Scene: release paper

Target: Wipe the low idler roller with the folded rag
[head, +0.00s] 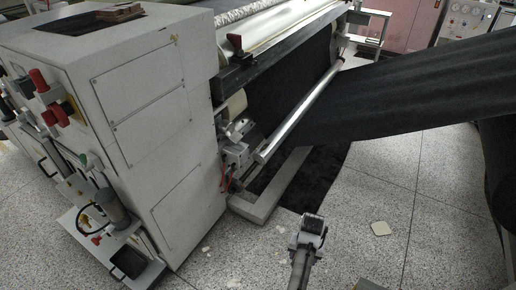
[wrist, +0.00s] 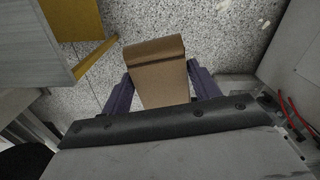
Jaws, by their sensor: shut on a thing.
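The folded rag (wrist: 157,62) is brown and shows in the wrist view between the two purple fingers of my gripper (wrist: 160,88). The gripper is shut on it, and the rag's folded end sticks out beyond the fingertips. In the head view my gripper (head: 312,226) is low at the bottom centre, above the floor and in front of the machine; the rag is hard to make out there. The low idler roller (head: 302,110) is a long silver bar slanting up to the right along the black sheet. My gripper is apart from the roller, which I cannot identify in the wrist view.
A white machine cabinet (head: 150,125) fills the left. A wide black sheet (head: 410,90) stretches right from the roller. A pale base frame (head: 275,190) lies low below the roller's near end. Speckled floor (head: 400,210) with pale scraps is open at lower right.

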